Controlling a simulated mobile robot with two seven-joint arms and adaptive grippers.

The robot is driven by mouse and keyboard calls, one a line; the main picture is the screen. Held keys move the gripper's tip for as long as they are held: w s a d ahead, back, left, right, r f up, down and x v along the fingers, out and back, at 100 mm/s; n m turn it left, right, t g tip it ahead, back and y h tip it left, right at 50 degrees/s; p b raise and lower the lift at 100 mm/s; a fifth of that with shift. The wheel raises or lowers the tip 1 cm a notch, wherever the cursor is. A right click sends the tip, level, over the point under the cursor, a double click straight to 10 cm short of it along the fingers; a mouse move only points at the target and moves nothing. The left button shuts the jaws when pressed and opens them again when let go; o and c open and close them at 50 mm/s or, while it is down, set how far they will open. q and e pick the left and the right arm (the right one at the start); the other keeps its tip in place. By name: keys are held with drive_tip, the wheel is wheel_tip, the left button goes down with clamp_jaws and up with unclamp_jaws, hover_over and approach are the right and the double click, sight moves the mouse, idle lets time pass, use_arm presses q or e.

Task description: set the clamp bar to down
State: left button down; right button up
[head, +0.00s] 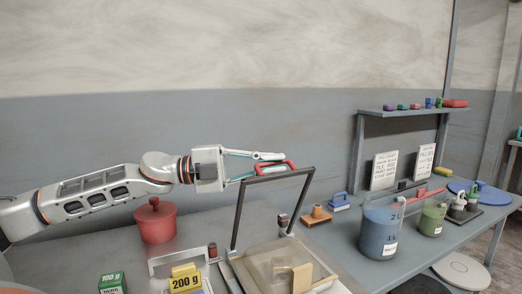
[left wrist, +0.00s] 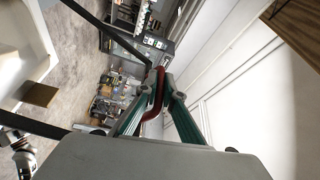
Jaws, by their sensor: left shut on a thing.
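The clamp bar (head: 302,204) is a dark frame standing raised and nearly upright over a tan flat bed (head: 262,272) at the front middle in the head view. A red handle (head: 294,166) sits on its top edge. My left gripper (head: 272,167) reaches in from the left and is shut on this red handle. In the left wrist view, the red handle (left wrist: 153,100) lies between the teal fingers, and the dark clamp bar (left wrist: 107,27) shows beside it. My right gripper is not in view.
A red pot (head: 155,222) stands below my left arm. A yellow 200 g block (head: 186,277) and a green 100 g block (head: 112,284) are at the front left. A blue-filled beaker (head: 381,230) and a green-filled beaker (head: 432,217) stand right of the bed.

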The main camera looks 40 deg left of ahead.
use_arm(q)
drive_tip(key=shift+s+d+f, duration=0.15)
drive_tip(key=shift+s+d, duration=0.1)
drive_tip(key=shift+d, duration=0.2)
drive_tip(key=c, duration=2.2)
unclamp_jaws()
drive_tip(key=shift+o, duration=0.2)
drive_tip(key=shift+v, duration=3.75)
drive_tip(key=shift+c, duration=0.4)
